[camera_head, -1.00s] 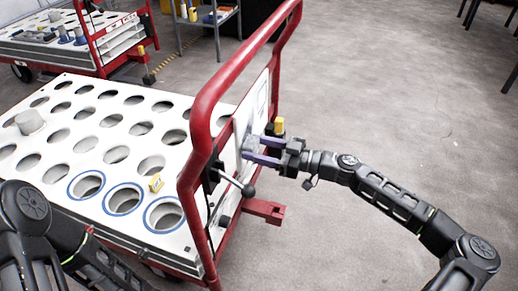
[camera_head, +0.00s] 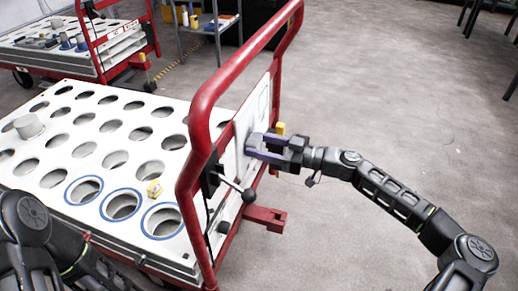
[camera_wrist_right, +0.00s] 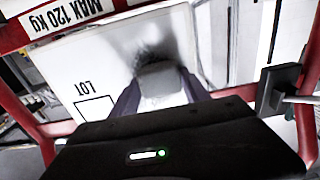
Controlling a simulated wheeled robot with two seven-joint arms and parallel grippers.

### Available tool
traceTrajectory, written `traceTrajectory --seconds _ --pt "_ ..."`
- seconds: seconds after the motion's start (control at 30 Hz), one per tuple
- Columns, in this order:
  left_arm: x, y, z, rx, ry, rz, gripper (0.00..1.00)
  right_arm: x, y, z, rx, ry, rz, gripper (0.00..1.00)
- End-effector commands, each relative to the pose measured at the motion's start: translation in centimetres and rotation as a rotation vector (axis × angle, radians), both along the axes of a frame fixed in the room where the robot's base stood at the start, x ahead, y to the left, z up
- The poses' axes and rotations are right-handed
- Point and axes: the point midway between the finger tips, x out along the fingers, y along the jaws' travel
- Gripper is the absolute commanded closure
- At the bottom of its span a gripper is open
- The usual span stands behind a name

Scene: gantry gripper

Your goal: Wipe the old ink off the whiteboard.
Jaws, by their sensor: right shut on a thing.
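The whiteboard (camera_head: 263,102) is a white panel on the red upright end frame of the cart. It also fills much of the right wrist view (camera_wrist_right: 92,68), with a dark, smudged ink patch (camera_wrist_right: 146,48) on it. My right gripper (camera_head: 255,146) is at the board, its purple-grey fingers shut on a grey eraser block (camera_wrist_right: 160,80). The block is at the lower edge of the ink patch and seems to be against the board; exact contact is hard to tell. Part of my left arm shows at the lower left of the head view, but its gripper does not.
The red frame's rail (camera_head: 198,110) stands close left of my right gripper. A black-knobbed lever (camera_head: 247,194) sticks out below it. Open floor (camera_head: 400,80) lies to the right.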

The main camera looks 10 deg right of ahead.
Motion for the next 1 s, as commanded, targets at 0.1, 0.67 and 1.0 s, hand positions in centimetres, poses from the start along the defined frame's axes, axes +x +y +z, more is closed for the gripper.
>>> traceTrajectory --seconds 0.1,0.67,1.0 --pt "0.0 0.0 0.0 0.0 0.0 0.0 0.64 0.0 0.0 0.0 0.0 0.0 0.0 0.79" --pt "0.0 0.0 -2.3 0.0 0.0 0.0 0.64 2.7 -1.3 -0.1 -0.001 -0.001 0.0 0.79" --pt "0.0 0.0 -2.5 0.0 0.0 0.0 0.64 2.9 -1.4 0.0 0.0 -0.001 -0.001 0.79"
